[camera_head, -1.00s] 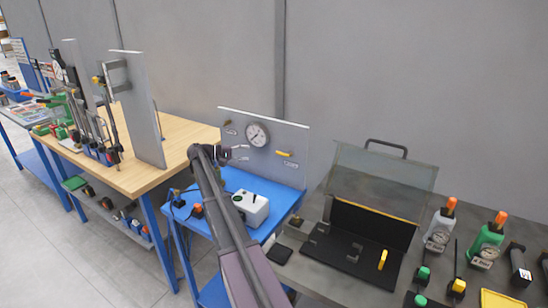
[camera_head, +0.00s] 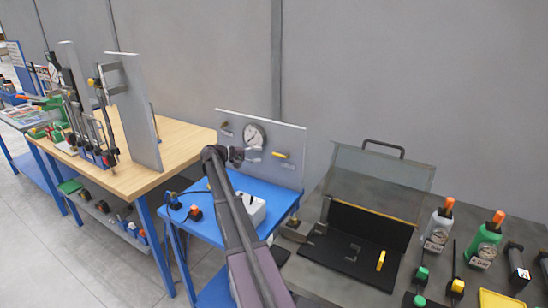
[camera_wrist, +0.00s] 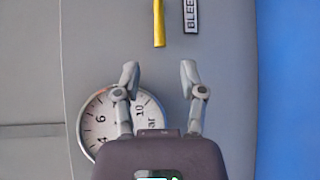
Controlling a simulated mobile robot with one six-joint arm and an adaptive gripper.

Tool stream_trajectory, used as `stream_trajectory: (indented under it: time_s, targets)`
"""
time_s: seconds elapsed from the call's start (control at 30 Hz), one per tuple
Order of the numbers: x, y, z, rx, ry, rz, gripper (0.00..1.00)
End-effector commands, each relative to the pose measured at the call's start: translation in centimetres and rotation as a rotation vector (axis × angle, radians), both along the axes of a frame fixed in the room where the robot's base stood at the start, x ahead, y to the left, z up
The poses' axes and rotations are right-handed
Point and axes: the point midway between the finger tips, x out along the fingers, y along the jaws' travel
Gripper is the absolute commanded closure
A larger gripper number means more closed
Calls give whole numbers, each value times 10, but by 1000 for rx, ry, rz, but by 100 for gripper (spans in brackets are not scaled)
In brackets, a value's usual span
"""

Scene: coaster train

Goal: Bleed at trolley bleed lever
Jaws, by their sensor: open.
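The yellow bleed lever (camera_head: 281,155) is on the grey panel (camera_head: 292,133) at the back of the blue trolley. In the wrist view the lever (camera_wrist: 159,22) lies ahead of the fingertips, roughly in line with the gap between them. A "BLEED" label (camera_wrist: 191,15) is beside it. My gripper (camera_wrist: 159,72) is open, with nothing between its fingers. In the head view my gripper (camera_head: 252,156) is just left of the lever, partly hidden by my wrist. A round gauge (camera_head: 254,137) is on the panel; my left finger and gripper body cover part of it (camera_wrist: 97,118).
A white box (camera_head: 254,210) stands on the blue trolley top (camera_head: 281,200), partly behind my arm. A wooden workbench (camera_head: 185,135) with an upright panel is at left. A dark bench (camera_head: 330,275) with an open case and bottles is at right.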

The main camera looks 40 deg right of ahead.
Motion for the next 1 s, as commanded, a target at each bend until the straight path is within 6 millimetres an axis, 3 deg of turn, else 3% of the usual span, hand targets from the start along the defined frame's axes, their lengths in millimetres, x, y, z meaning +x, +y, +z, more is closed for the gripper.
stream_trajectory:
  time_s: [0.3, 0.5, 0.97, 1.0]
  targets:
    - [-24, -41, -8, 0, 0, -2, 47]
    - [-33, -57, -10, 0, 0, 0, 47]
    - [-35, -62, -10, 1, 0, 2, 47]
    - [-35, -62, -10, 1, 0, 2, 56]
